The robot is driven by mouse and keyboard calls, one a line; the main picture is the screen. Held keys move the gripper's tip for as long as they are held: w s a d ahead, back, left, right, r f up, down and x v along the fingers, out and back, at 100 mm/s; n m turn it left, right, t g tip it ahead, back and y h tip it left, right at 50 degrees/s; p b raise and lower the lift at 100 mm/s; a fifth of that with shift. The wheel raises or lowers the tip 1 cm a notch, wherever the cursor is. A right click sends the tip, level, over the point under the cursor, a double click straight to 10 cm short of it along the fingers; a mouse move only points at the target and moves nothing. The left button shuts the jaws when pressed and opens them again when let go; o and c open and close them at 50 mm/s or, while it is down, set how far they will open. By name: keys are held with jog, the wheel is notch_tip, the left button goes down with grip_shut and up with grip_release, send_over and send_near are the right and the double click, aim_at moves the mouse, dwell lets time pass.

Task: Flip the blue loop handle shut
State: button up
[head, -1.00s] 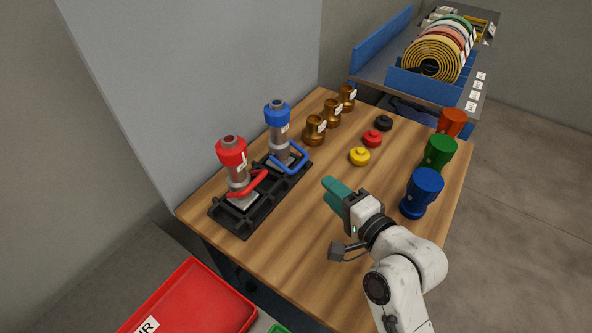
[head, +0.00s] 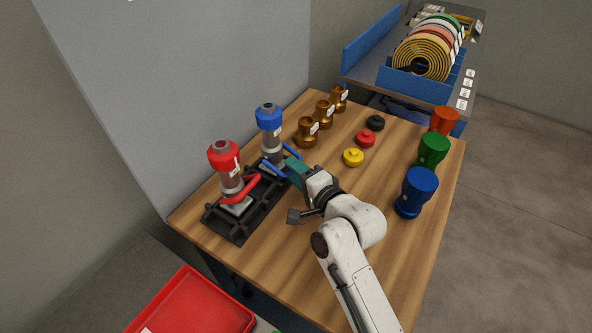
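The blue loop handle (head: 272,169) belongs to the blue-topped pump (head: 270,130), which stands upright at the far end of a black base (head: 239,222). The loop sticks out from the pump's lower part toward the right. My gripper (head: 291,166) has its teal fingers at the loop's outer end and covers part of it. I cannot tell whether the fingers touch the loop, or whether they are open or shut.
A red-topped pump (head: 225,165) with a red loop handle (head: 240,190) stands on the same base, nearer me. Brass fittings (head: 307,133) stand behind. A yellow cap (head: 353,157) and a blue cup-shaped part (head: 415,192) are to the right.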

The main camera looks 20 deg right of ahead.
jog(key=shift+w, duration=0.15)
jog(key=shift+c, duration=0.2)
grip_shut()
dwell(1.2)
